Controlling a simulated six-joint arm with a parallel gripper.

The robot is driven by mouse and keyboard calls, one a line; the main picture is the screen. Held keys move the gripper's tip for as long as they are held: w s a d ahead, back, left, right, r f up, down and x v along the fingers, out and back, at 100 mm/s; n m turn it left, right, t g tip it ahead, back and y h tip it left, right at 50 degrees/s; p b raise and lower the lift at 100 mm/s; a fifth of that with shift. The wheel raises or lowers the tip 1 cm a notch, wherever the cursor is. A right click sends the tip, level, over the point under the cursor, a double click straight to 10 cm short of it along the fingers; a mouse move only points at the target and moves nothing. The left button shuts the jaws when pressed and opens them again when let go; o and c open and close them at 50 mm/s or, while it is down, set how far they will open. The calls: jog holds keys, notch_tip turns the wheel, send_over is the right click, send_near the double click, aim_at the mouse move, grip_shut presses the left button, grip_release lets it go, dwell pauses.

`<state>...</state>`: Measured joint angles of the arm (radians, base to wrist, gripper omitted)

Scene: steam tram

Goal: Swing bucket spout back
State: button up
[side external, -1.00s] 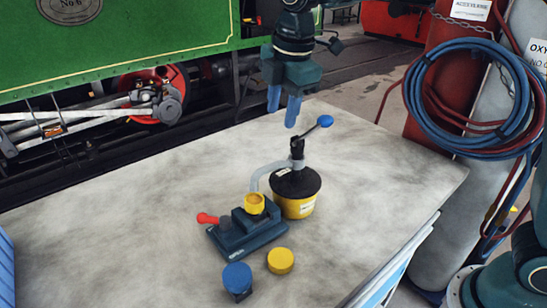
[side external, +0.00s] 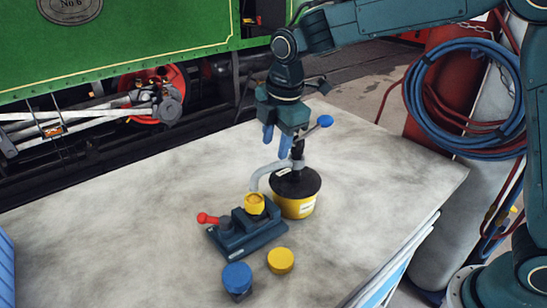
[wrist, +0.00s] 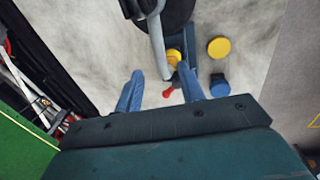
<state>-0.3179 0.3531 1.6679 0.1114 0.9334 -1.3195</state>
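A yellow bucket (side external: 297,206) with a black lid (side external: 296,182) stands on the worktop with a black pump on top. The pump handle has a blue knob (side external: 324,121) pointing right. A grey curved spout (side external: 268,170) reaches left from the pump and bends down near the yellow cup (side external: 255,203) on a dark blue fixture (side external: 247,232). I cannot tell whether its end is over or behind the cup. My gripper (side external: 277,142) is open and empty above the spout, fingers pointing down. In the wrist view the spout (wrist: 155,32) runs down between the fingers' sides (wrist: 160,70).
The fixture has a red-knobbed lever (side external: 208,218). A yellow round cap (side external: 281,261) and a blue round-topped part (side external: 237,278) stand in front. A green engine (side external: 130,45) lies behind the worktop (side external: 130,215). Hoses and cylinders stand at right.

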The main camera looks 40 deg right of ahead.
aim_at(272, 164)
jog(key=shift+w+f, duration=0.2)
jog(key=shift+f, duration=0.75)
jog(key=shift+w+f, duration=0.15)
jog(key=shift+f, duration=0.85)
jog(key=shift+w+f, duration=0.2)
jog(key=shift+f, duration=0.75)
grip_shut()
